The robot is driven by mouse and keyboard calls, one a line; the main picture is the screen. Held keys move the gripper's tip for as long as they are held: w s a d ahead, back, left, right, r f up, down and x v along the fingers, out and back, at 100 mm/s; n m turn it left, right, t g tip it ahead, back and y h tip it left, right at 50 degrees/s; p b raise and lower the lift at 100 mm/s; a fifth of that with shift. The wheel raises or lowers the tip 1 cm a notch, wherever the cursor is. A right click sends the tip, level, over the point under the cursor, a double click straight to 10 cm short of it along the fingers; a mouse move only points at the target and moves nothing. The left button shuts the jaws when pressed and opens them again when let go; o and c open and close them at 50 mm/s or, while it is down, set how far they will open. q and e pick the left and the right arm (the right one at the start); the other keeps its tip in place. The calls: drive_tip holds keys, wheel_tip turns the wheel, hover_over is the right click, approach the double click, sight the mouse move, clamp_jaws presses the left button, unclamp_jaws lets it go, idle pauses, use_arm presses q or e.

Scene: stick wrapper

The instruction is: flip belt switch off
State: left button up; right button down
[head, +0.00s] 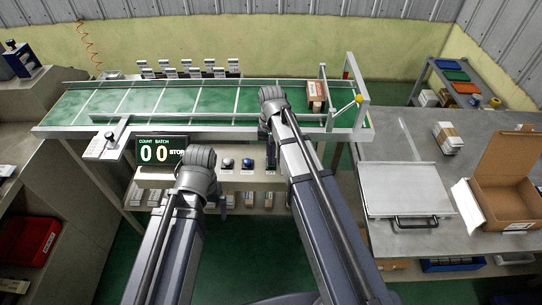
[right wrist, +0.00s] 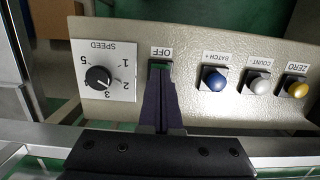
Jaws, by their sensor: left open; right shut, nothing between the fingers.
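The control panel (right wrist: 215,60) fills the right wrist view upside down. Its OFF label (right wrist: 161,52) is above my right gripper (right wrist: 160,72), which is shut and empty. The tips are right at the switch under that label; a green patch, perhaps its face, shows there, and the fingers hide the rest. In the head view the right gripper (head: 267,152) points down at the panel's front by the belt (head: 180,98). My left gripper (head: 205,190) is open, left of it and in front of the display; its jaws are mostly hidden by its wrist. The display (head: 162,151) shows 00 and STOP.
A speed knob (right wrist: 98,77) is left of the switch; blue (right wrist: 214,78), white (right wrist: 257,82) and yellow (right wrist: 296,87) buttons are close on its right. A brown package (head: 317,93) sits at the belt's right end. An open carton (head: 505,185) stands on the right table.

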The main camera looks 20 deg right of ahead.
drive_tip(key=shift+w, duration=0.2)
drive_tip(key=shift+w+d, duration=0.2)
drive_tip(key=shift+w, duration=0.5)
drive_tip(key=shift+r, duration=0.1)
wheel_tip(320, 180, up, 14)
drive_tip(key=w+p, duration=0.2)
drive_tip(key=p, duration=1.1)
drive_tip(key=shift+w+d+f+p, duration=0.25)
drive_tip(key=shift+w+d+p, duration=0.1)
drive_tip(key=shift+d+p, duration=0.05)
drive_tip(key=shift+s+a+r+g, duration=0.15)
drive_tip(key=shift+s+g, duration=0.25)
drive_tip(key=shift+s, duration=0.35)
